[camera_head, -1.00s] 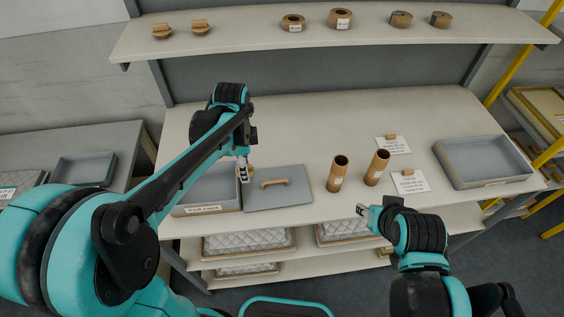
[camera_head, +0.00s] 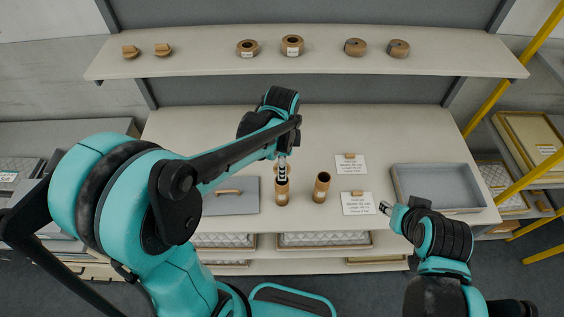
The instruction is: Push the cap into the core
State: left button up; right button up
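Two upright brown cardboard cores stand near the table's front edge: a left core (camera_head: 282,194) and a right core (camera_head: 322,188). My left gripper (camera_head: 282,174) points down right above the left core. A tan piece, apparently the cap (camera_head: 288,171), shows at its fingertips and seems gripped there; the fingers partly hide it. I cannot tell whether the cap touches the core's mouth. My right gripper (camera_head: 385,208) is off the table's front right, apart from the cores; its fingers are too small to judge.
A grey lid with a wooden handle (camera_head: 228,193) lies left of the cores, partly behind my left arm. Two white label cards (camera_head: 358,204) lie to the right. An empty grey tray (camera_head: 484,187) sits at far right. A shelf (camera_head: 210,63) with rolls is above.

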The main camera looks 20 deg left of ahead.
pick_arm(q)
jog(key=shift+f+b, duration=1.8)
jog(key=shift+f, duration=0.85)
jog(key=shift+f+b, duration=0.55)
jog(key=o, duration=0.4)
jog(key=shift+o, duration=0.5)
jog(key=shift+r+p, duration=4.15)
jog(key=shift+r, duration=1.4)
